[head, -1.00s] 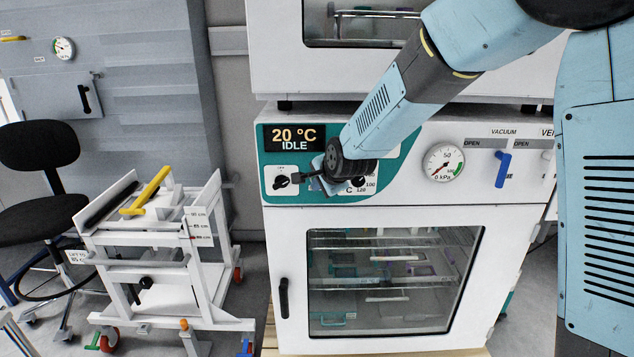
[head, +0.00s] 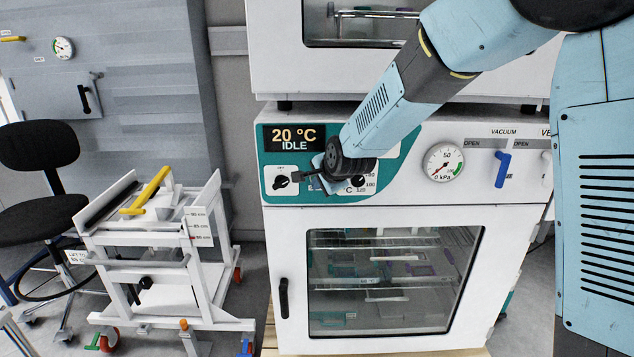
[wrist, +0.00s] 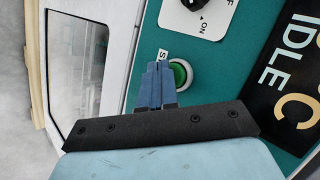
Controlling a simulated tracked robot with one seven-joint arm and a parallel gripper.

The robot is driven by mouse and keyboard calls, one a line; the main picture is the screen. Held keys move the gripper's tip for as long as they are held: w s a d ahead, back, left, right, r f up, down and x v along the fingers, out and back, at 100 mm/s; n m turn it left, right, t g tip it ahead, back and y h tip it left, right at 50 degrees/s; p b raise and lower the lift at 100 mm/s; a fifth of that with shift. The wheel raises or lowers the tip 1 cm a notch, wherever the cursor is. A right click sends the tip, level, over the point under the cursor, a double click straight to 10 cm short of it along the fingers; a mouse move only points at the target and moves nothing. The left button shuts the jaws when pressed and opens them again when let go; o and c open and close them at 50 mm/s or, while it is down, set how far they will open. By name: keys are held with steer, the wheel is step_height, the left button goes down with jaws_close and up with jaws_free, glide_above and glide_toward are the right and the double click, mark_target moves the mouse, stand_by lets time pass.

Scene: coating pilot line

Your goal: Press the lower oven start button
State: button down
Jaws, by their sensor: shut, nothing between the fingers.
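The lower oven (head: 400,215) has a teal control panel whose display (head: 294,137) reads 20 °C and IDLE. In the wrist view a round green button (wrist: 181,74) with a pale rim sits on the teal panel, beside a small white label (wrist: 162,55). My gripper (wrist: 157,68) is shut, with its blue fingers together and empty. The fingertips overlap the edge of the button and label in this view; I cannot tell whether they touch. In the head view my gripper (head: 312,178) is before the panel, and the button is hidden behind it.
An on/off knob (head: 282,181) is left of my gripper, and a partly hidden temperature dial is at its right. A pressure gauge (head: 443,162) and blue vacuum lever (head: 503,169) are farther right. The upper oven (head: 276,50) is above. A white trolley (head: 165,270) stands at left.

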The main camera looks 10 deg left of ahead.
steer(key=shift+w, duration=0.2)
stand_by(0.3)
stand_by(0.3)
steer(key=shift+s+d, duration=0.15)
steer(key=shift+s, duration=0.7)
steer(key=shift+s, duration=0.1)
steer(key=shift+s+d, duration=0.2)
steer(key=shift+s, duration=0.6)
steer(key=shift+s+d, duration=0.2)
steer(key=shift+s, duration=0.55)
steer(key=shift+s+d, duration=0.2)
steer(key=shift+s, duration=0.6)
